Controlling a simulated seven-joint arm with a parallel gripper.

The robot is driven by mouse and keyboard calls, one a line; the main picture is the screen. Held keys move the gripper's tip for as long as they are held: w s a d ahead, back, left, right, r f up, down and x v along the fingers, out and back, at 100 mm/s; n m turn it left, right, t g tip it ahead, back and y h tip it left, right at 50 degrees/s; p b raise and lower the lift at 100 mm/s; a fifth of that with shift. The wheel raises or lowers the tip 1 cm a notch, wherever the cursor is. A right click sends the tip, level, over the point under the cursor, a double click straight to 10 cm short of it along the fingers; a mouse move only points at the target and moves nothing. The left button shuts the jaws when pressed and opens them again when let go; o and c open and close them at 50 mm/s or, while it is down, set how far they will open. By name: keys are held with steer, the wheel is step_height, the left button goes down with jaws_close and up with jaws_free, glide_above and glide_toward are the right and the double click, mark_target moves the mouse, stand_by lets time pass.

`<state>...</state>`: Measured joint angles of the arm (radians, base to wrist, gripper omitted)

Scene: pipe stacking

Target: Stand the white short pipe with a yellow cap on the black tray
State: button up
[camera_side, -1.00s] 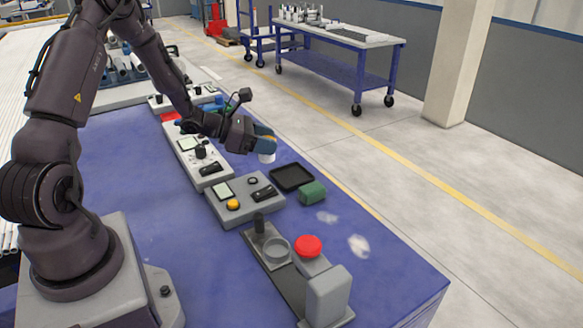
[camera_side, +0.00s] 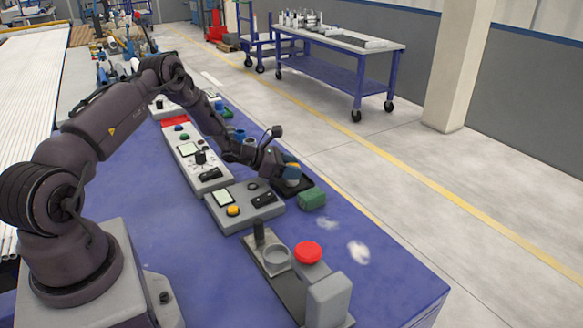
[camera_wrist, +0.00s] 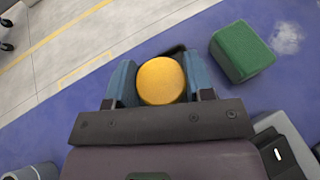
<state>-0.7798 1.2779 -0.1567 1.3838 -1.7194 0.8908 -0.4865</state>
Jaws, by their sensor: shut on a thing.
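My gripper (camera_side: 286,166) is over the black tray (camera_side: 302,187), near the far edge of the blue table. It is shut on the white short pipe with a yellow cap. In the wrist view the yellow cap (camera_wrist: 161,81) sits between the two blue fingers of my gripper (camera_wrist: 161,84), facing the camera. In the side view a little of the white pipe (camera_side: 293,182) shows below the fingers, upright, at the tray. I cannot tell whether its bottom touches the tray. The gripper hides much of the tray; only a dark corner of the tray shows in the wrist view (camera_wrist: 175,50).
A green block (camera_side: 312,199) lies close to the tray's near right side; it also shows in the wrist view (camera_wrist: 242,51). A grey box with a yellow button (camera_side: 233,211) stands to the left. A fixture with a red button (camera_side: 308,252) stands nearer the camera.

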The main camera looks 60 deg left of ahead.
steer(key=shift+f, duration=0.15)
steer(key=o, duration=0.9)
